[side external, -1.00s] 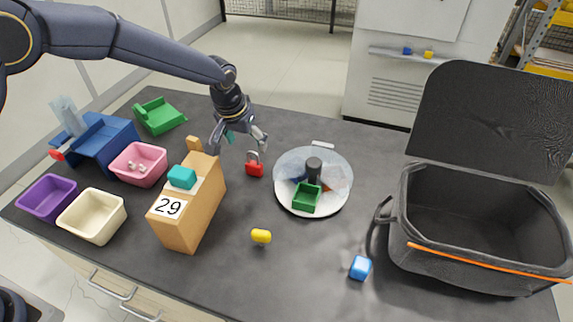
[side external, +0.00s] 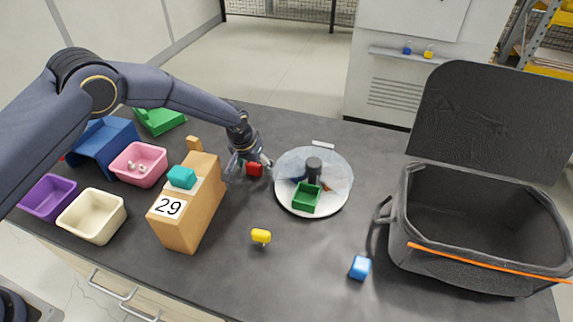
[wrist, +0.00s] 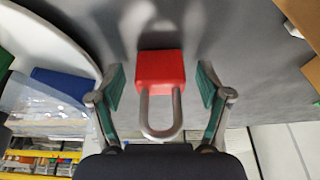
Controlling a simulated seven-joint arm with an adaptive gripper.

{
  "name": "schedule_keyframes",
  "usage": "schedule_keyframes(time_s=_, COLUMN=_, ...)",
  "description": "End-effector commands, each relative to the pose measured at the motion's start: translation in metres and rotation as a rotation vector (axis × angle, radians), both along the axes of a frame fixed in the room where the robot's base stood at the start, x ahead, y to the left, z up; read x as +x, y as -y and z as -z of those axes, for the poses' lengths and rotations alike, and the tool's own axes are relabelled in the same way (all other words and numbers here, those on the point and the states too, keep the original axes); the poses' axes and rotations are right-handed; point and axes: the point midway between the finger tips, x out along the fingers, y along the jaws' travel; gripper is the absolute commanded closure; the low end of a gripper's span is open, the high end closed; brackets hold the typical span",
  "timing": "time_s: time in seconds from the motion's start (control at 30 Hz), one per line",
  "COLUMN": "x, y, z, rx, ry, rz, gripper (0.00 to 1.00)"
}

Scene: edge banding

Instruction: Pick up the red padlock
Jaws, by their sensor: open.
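The red padlock (wrist: 160,68) with a grey metal shackle stands on the dark tabletop. In the wrist view it sits between the two open fingers of my gripper (wrist: 160,95), with a gap on each side. In the side external view my gripper (side external: 250,168) is down at the table around the padlock (side external: 254,170). The fingers and wrist hide part of the padlock there, including the shackle.
A round white tray (side external: 338,203) with a clear cover stands just right of my gripper. A wooden block (side external: 187,222) marked 29 stands to the left. A yellow piece (side external: 261,236) and a blue cube (side external: 360,268) lie in front. An open black bag (side external: 400,240) is at the right.

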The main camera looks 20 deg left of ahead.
Motion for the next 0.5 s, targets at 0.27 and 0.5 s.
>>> schedule_keyframes(time_s=0.27, x=-0.0002, y=0.0, z=-0.0004, rx=0.0, ry=0.0, rz=0.0, gripper=0.43)
schedule_keyframes(time_s=0.5, x=-0.0003, y=0.0, z=-0.0006, rx=0.0, ry=-0.001, rz=0.0, gripper=0.68)
